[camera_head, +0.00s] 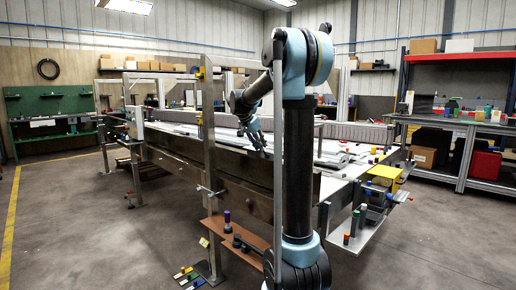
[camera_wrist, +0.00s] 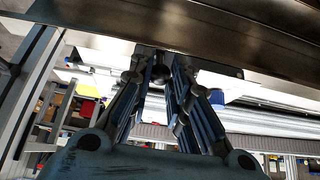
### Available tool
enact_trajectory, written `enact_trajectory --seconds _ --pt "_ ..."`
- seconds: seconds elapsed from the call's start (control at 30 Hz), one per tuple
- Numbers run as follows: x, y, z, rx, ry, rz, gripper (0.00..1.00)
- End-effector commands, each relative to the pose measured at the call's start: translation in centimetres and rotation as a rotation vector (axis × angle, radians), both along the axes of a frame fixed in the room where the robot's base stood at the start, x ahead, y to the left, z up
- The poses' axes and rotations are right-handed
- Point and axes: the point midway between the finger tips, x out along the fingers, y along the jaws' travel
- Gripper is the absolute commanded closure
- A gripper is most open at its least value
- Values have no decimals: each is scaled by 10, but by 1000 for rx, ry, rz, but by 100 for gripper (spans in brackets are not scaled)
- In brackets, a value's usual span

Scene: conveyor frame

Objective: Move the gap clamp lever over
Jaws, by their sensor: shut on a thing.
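My gripper (camera_head: 257,138) is at the conveyor's near side, reaching down beside the metal side rail. In the wrist view its two fingers (camera_wrist: 158,85) close on a small dark knob, which looks like the end of the gap clamp lever (camera_wrist: 160,72). The knob sits between the fingertips, just below a broad brown metal beam. The rest of the lever and its pivot are mostly hidden by the fingers and the beam. In the head view the lever is too small to make out.
The conveyor frame (camera_head: 225,172) runs across the middle, with an upright post (camera_head: 207,120) left of my arm. A brown shelf (camera_head: 236,240) with small parts juts out low in front. Floor at left is clear.

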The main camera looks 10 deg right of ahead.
Motion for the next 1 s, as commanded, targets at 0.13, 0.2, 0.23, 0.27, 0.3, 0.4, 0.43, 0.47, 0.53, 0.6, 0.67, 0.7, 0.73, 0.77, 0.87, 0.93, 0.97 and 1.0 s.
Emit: enact_trajectory --seconds 0.13,0.2,0.23,0.27,0.3,0.4,0.43,0.47,0.53,0.6,0.67,0.7,0.73,0.77,0.87,0.93,0.97,1.0 --pt "4 -7 5 -1 0 -2 96" --pt "6 -9 7 -2 1 -1 96" --pt "7 -10 7 -1 0 -1 96" --pt "7 -10 8 -1 0 -1 96" --pt "8 -11 8 -1 0 -1 96" --pt "8 -11 8 -2 0 -1 96" --pt "8 -11 8 -2 0 -1 96" --pt "8 -11 8 -2 0 -1 96" --pt "8 -11 8 -2 0 -1 81" --pt "8 -11 8 -2 0 -1 65" --pt "8 -11 8 -1 0 -1 59" --pt "8 -11 8 -1 0 -1 59" --pt "8 -11 8 -1 0 -1 59" --pt "8 -11 8 -1 0 -1 59" --pt "8 -11 8 -1 -1 0 59" --pt "7 -10 8 -1 -1 0 59" --pt "7 -10 8 -1 -1 0 59" --pt "7 -10 9 -1 0 1 59"
